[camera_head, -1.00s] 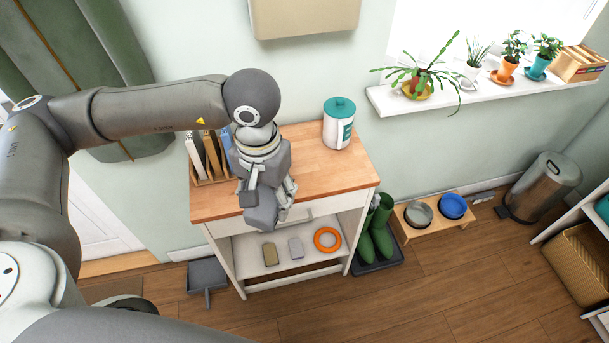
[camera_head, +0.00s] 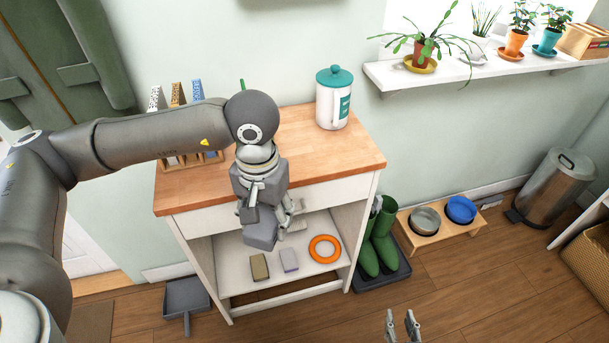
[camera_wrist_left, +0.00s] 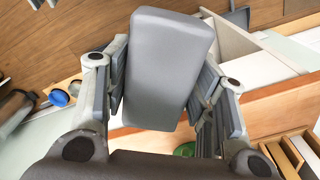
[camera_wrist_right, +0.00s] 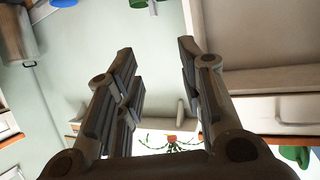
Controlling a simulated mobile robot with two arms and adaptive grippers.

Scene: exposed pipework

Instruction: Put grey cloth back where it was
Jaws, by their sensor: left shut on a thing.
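The grey cloth (camera_wrist_left: 168,68) looks like a smooth, rounded grey block. It sits between the two fingers of my left gripper (camera_wrist_left: 158,92) in the left wrist view. In the head view my left gripper (camera_head: 272,232) is shut on it, and the cloth (camera_head: 260,236) hangs in front of the cabinet's open lower compartment, below the drawer front. My right gripper (camera_head: 402,326) shows at the bottom edge of the head view. Its fingers are apart and empty in the right wrist view (camera_wrist_right: 155,85).
The cabinet (camera_head: 365,215) has a lower shelf (camera_head: 310,282) holding an olive block (camera_head: 259,267), a small grey block (camera_head: 289,260) and an orange ring (camera_head: 325,249). A canister (camera_head: 333,98) stands on top. Green boots (camera_head: 380,240) stand at right, a dustpan (camera_head: 186,297) at left.

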